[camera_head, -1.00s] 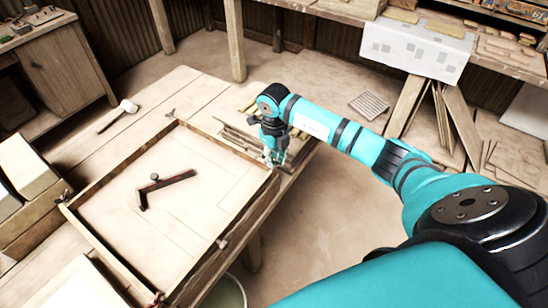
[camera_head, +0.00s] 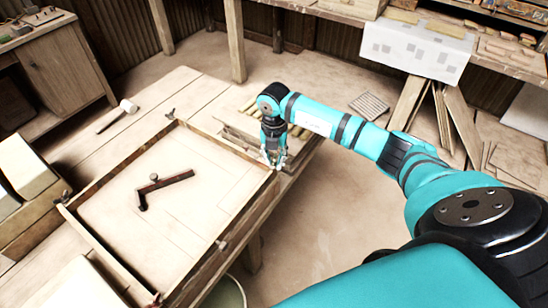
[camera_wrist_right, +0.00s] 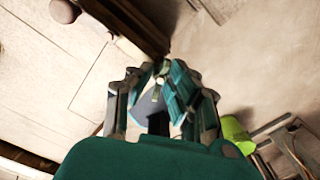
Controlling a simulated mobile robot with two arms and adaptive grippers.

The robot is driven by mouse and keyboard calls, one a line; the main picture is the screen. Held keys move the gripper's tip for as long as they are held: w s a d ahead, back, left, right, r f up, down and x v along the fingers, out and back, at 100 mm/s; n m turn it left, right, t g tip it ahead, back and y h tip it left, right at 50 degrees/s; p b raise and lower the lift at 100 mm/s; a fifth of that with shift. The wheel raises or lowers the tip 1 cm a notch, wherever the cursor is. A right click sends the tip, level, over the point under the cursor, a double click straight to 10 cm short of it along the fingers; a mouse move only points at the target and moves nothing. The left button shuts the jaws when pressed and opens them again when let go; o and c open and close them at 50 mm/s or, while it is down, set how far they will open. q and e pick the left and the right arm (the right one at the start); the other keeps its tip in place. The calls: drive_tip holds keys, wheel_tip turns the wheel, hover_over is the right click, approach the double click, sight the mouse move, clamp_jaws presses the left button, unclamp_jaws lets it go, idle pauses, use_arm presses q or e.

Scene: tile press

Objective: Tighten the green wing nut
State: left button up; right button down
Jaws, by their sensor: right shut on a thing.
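A square wooden frame (camera_head: 98,258) lies on the wooden workbench, with small dark fasteners at its corners. My right gripper (camera_head: 274,163) points down at the frame's right corner. In the right wrist view my right gripper (camera_wrist_right: 160,72) has its fingers closed together at the end of a dark wooden bar. A small pale green piece between the fingers looks like the green wing nut (camera_wrist_right: 157,92); the fingers hide most of it. In the head view the gripper covers that corner. My left gripper does not show.
A dark angled tool (camera_head: 165,184) lies on the panel inside the frame. A mallet (camera_head: 128,106) lies at the bench's far left. Wooden strips lie behind my right gripper. A pale green bucket (camera_head: 226,294) stands below the bench. Open floor lies right of it.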

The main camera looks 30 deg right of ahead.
sight(274, 161)
drive_tip(key=m, duration=0.4)
drive_tip(key=shift+m, duration=0.4)
idle(0.4)
drive_tip(key=c, duration=1.2)
unclamp_jaws()
drive_tip(key=shift+c, duration=0.2)
wheel_tip(274, 161, up, 12)
